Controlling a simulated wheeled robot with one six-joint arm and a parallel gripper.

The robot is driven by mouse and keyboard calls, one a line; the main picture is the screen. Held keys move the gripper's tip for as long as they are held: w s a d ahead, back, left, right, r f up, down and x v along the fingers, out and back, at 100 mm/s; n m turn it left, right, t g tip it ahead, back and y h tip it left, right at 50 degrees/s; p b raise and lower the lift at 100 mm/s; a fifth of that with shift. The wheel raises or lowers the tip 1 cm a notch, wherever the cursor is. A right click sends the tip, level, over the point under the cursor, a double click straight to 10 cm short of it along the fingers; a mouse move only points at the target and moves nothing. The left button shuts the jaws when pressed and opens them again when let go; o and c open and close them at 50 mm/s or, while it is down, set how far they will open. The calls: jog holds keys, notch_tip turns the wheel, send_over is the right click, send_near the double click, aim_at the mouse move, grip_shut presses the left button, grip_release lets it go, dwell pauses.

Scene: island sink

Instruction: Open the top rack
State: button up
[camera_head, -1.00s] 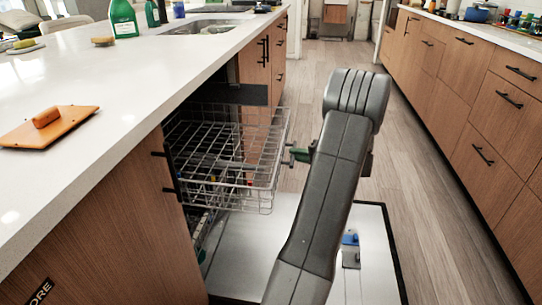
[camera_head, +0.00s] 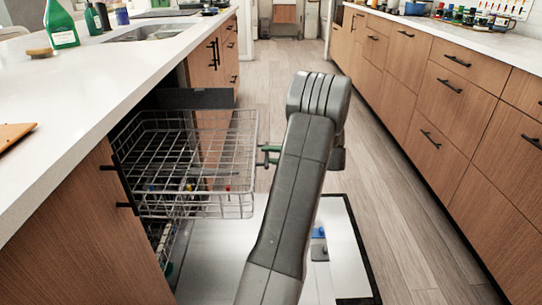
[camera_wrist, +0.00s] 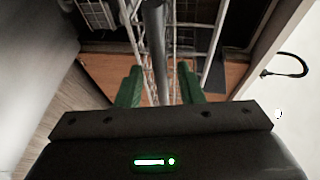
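The top rack (camera_head: 190,160) is a grey wire basket, standing well out from the dishwasher opening under the left counter. My gripper (camera_head: 268,155) is at the rack's right-hand outer side, with its green fingers pointing at the rim. In the wrist view, my gripper's two fingers (camera_wrist: 158,85) are apart, with a grey rack bar (camera_wrist: 155,40) running between them. I cannot tell whether either finger touches the bar. The white inside of the lowered dishwasher door (camera_head: 215,250) lies below the rack.
A lower rack (camera_head: 165,245) with some items sits under the top rack. The counter (camera_head: 75,110) overhangs on the left, bearing a green bottle (camera_head: 61,25). Wooden drawers (camera_head: 440,100) line the right side. The wooden floor (camera_head: 400,225) between is clear.

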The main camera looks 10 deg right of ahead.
jog(key=p+v, duration=0.3)
jog(key=v, duration=1.1)
jog(key=shift+p, duration=0.4)
jog(key=shift+a, duration=0.15)
jog(key=shift+b+x, duration=1.85)
jog(key=shift+x, duration=5.45)
jog(key=shift+s+r, duration=0.1)
jog(key=shift+s, duration=0.05)
